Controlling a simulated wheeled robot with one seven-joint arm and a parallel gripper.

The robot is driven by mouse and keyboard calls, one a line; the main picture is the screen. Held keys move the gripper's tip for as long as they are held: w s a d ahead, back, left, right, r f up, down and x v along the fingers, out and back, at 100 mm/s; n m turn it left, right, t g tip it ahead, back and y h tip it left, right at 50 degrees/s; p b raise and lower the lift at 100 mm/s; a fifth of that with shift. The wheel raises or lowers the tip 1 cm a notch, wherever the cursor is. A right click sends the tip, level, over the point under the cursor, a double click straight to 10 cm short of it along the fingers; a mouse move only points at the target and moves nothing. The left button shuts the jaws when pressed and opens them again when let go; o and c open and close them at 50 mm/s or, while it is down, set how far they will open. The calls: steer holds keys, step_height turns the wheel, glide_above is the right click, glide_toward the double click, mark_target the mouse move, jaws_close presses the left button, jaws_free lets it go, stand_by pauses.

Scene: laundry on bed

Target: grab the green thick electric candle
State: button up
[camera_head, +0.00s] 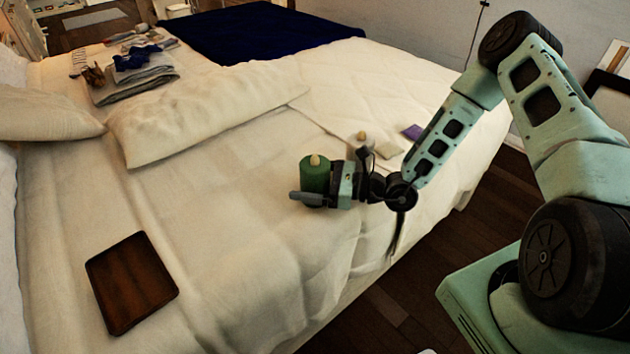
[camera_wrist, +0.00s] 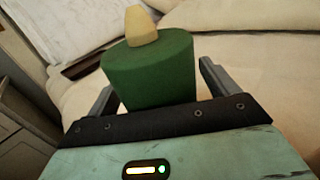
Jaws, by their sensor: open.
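The green thick electric candle (camera_head: 315,174) stands upright on the bed, with a pale yellow flame tip on top. My gripper (camera_head: 308,196) is level beside it, close to the bed surface. In the wrist view the candle (camera_wrist: 152,72) sits between the two open fingers of my gripper (camera_wrist: 155,90), one finger on each side. A gap shows between the candle and the right finger; on the left the candle's edge is near the finger. The candle's lower part is hidden behind the gripper's palm edge.
A brown wooden tray (camera_head: 132,283) lies on the bed (camera_head: 225,220) at the lower left. A pale candle (camera_head: 360,140) and a purple item (camera_head: 413,132) are behind my gripper. A pillow (camera_head: 210,118), folded clothes (camera_head: 135,80) and a dark blue blanket (camera_head: 255,30) lie farther back.

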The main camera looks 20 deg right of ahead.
steer(key=c, duration=1.2)
steer(key=shift+o, duration=0.2)
